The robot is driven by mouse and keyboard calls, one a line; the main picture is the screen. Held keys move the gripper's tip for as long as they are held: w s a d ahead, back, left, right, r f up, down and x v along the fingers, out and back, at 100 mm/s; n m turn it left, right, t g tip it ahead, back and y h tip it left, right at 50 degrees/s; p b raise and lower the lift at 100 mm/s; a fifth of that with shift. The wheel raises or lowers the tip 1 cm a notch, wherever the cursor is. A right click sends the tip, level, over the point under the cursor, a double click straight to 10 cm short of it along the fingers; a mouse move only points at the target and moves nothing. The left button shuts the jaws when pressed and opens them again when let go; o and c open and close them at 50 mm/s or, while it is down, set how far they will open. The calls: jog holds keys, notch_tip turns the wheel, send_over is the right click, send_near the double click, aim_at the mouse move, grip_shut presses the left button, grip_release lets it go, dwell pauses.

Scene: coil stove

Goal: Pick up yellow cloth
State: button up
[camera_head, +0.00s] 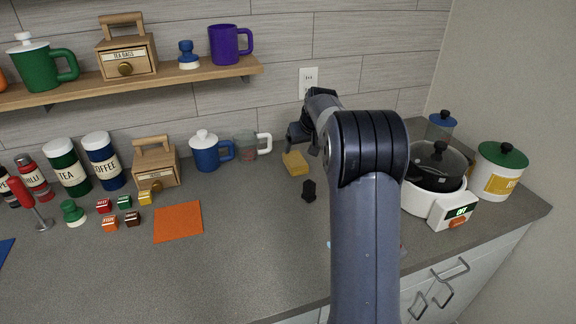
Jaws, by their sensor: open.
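A small yellow piece (295,163), the only loose yellow thing that looks like the cloth, lies on the grey counter near the back wall. It looks thick, like a folded cloth or sponge. My gripper (303,144) is above it and slightly to its right, pointing down, with its jaws open and nothing seen between them. From this angle I cannot tell how far above the yellow piece the jaws are. My arm hides part of the counter to the right.
A small black object (309,190) stands just in front of the yellow piece. A cooker (435,190) is at the right. An orange cloth (178,221) lies at left; the front-middle counter is clear.

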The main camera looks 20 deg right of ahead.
aim_at(295, 158)
jog(key=x, duration=0.3)
jog(key=p+x, duration=0.1)
jog(key=x, duration=0.2)
jog(key=p+x, duration=0.1)
jog(key=x, duration=0.3)
jog(key=shift+w+a+r, duration=0.2)
jog(key=shift+a, duration=0.15)
jog(key=shift+w+f, duration=0.2)
jog(key=shift+f, duration=0.2)
jog(key=shift+f, duration=0.2)
jog(key=c, duration=1.1)
jog(key=shift+r, duration=0.1)
